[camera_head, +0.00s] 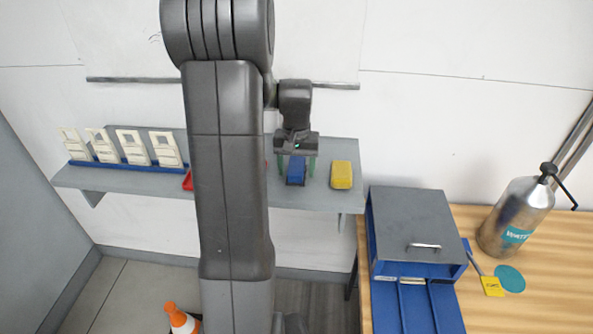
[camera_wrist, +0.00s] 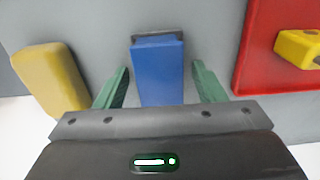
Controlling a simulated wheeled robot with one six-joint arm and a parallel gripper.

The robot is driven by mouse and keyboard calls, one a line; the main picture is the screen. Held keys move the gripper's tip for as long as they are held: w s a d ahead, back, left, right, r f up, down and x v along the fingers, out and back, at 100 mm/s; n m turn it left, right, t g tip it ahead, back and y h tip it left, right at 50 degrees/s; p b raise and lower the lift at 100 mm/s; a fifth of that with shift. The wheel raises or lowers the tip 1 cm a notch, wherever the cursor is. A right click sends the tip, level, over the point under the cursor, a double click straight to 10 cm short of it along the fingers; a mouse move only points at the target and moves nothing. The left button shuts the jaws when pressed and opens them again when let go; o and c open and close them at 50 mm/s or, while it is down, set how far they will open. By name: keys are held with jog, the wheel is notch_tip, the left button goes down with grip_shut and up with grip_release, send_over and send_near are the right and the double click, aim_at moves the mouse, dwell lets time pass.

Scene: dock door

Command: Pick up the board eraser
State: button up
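The board eraser appears to be the blue block with a dark grey edge (camera_head: 296,172) on the grey wall shelf. In the wrist view the blue block (camera_wrist: 158,72) lies between the two green fingers of my gripper (camera_wrist: 160,68). A gap shows on each side, so the fingers do not touch it. My gripper (camera_head: 297,170) is open and points down at the shelf in the head view. My arm hides part of the shelf to the left.
A yellow block (camera_head: 341,175) sits on the shelf (camera_head: 325,202) right of the blue one. A red tray (camera_wrist: 262,60) with a yellow item (camera_wrist: 298,47) lies on the other side. White card holders (camera_head: 129,148) stand at the left. A grey-topped blue drawer box (camera_head: 412,218) and metal bottle (camera_head: 515,215) stand on the bench.

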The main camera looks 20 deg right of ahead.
aim_at(296, 165)
jog(key=c, duration=0.8)
notch_tip(296, 165, up, 10)
jog(key=shift+r+b, duration=0.1)
jog(key=shift+b, duration=0.2)
jog(key=o, duration=0.4)
jog(key=shift+c, duration=1.4)
